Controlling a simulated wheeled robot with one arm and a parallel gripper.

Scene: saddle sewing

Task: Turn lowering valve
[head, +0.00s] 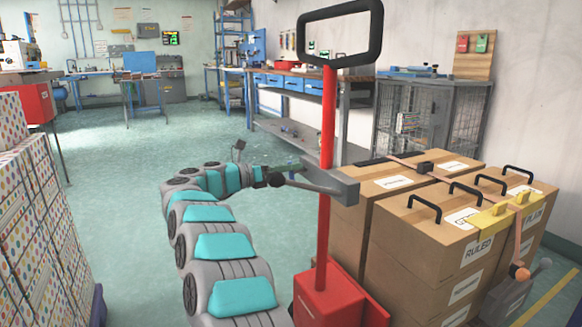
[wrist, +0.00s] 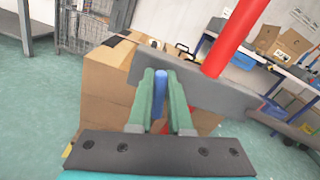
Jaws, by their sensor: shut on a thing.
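A red lift truck with an upright post (head: 326,150), a dark loop handle (head: 340,32) and a red base (head: 335,296) stands right of the middle in the head view. A grey bar (head: 340,187) crosses the post at mid-height. In the wrist view the grey bar (wrist: 210,92) lies just beyond my fingers, with the red post (wrist: 236,38) behind it. My gripper (wrist: 160,78) has green fingers shut on a slim blue part, likely the lowering valve (wrist: 160,74), at the bar. The fingers hide most of it. The head view shows my gripper (head: 292,166) small, beside the post.
Stacked cardboard boxes (head: 415,225) with black handles and a strap stand right behind the truck. Dotted boxes (head: 40,215) stand at the left edge. A workbench (head: 310,85) and wire cage (head: 430,115) line the right wall. The green floor (head: 110,175) on the left is open.

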